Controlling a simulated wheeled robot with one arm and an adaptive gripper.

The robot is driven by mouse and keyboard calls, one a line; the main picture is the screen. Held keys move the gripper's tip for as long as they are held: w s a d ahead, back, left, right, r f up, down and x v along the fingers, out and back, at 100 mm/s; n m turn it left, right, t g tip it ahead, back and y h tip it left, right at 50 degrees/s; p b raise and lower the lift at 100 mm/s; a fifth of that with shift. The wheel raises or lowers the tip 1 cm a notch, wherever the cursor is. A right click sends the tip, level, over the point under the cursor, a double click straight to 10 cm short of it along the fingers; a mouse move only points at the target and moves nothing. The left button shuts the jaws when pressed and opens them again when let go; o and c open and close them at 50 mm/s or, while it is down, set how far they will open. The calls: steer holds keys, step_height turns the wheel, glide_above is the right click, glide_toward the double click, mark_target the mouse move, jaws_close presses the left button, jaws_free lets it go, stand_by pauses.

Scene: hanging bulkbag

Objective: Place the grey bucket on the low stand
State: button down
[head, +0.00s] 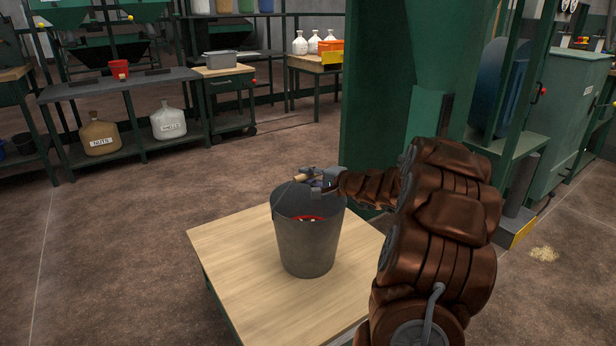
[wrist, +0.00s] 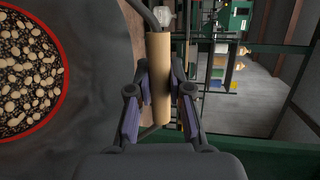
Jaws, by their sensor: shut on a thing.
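The grey bucket (head: 308,245) is upright over the wooden top of the low stand (head: 235,250). I cannot tell whether its base touches the wood. Its wooden handle grip (wrist: 159,70) is between the fingers of my gripper (wrist: 160,90) in the wrist view. In the head view, my gripper (head: 322,182) is shut on the handle just above the bucket's rim. The bucket also shows at the left of the wrist view (wrist: 95,90). Inside is a red-rimmed opening with a pale and dark mix of pieces (wrist: 25,75).
A large green machine column (head: 400,70) stands right behind the stand. Pale spilled grain (head: 543,254) lies on the right floor. The left floor is clear.

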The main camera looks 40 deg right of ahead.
steer(key=c, duration=1.1)
jaws_free()
steer(key=shift+r, duration=0.15)
steer(key=shift+s+d, duration=0.1)
steer(key=shift+s, duration=0.25)
steer(key=p+v, duration=0.3)
steer(key=v, duration=0.8)
steer(key=shift+s, duration=0.15)
